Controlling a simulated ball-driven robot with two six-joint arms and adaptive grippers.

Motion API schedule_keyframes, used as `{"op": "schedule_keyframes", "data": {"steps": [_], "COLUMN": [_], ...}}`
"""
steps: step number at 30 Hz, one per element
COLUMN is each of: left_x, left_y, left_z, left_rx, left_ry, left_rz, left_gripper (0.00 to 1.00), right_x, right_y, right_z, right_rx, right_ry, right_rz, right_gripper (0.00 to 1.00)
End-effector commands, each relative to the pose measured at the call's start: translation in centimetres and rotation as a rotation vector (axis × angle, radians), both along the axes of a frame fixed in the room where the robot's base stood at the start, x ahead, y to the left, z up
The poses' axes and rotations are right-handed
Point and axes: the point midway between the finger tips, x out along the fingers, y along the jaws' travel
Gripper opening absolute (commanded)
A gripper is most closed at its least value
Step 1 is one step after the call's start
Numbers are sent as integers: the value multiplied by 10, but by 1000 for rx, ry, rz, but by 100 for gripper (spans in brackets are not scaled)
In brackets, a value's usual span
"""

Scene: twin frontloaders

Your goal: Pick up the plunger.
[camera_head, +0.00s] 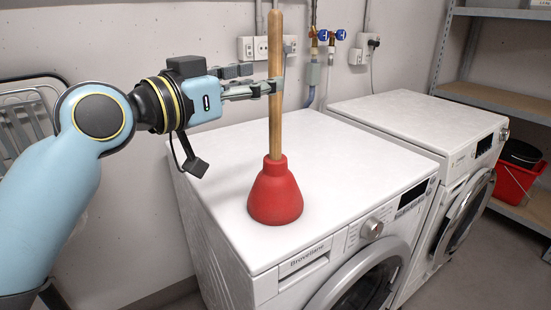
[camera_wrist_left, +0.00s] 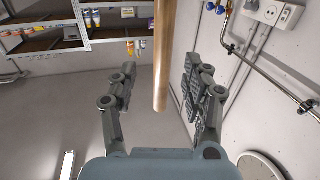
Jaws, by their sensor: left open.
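The plunger has a red rubber cup (camera_head: 275,195) and a long wooden handle (camera_head: 275,120). It stands upright, cup down, on top of the left white washing machine (camera_head: 330,170). My left gripper (camera_head: 270,80) is open at the upper part of the handle, coming in from the left. In the left wrist view, the handle (camera_wrist_left: 162,60) stands between the two spread fingers (camera_wrist_left: 158,95), with a gap visible on both sides. The cup is out of the wrist view. My right gripper is not in view.
A second white machine (camera_head: 420,120) stands to the right. Wall sockets (camera_head: 255,48) and blue-handled taps (camera_head: 330,35) are on the wall behind the handle. A shelf rack (camera_head: 500,98) with a red bucket (camera_head: 515,180) is at the right. The machine tops are otherwise clear.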

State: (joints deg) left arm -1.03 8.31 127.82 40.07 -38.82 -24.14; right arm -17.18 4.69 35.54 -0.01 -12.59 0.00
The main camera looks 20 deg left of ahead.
Motion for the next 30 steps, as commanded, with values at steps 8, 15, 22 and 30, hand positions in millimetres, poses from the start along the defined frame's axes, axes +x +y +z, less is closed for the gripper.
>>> {"op": "schedule_keyframes", "data": {"steps": [8,15,22,30], "left_x": [39,48,48,48], "left_y": [-13,-18,-18,-18], "left_z": [3,1,1,1], "left_rx": [-3,1,1,1], "left_ry": [1,2,2,2], "left_rz": [0,0,0,0], "left_gripper": [49,49,33,0], "right_x": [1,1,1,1], "right_y": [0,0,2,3], "right_z": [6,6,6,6], "right_rx": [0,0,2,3], "right_ry": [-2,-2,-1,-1], "right_rz": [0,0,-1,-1], "right_gripper": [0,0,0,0]}}
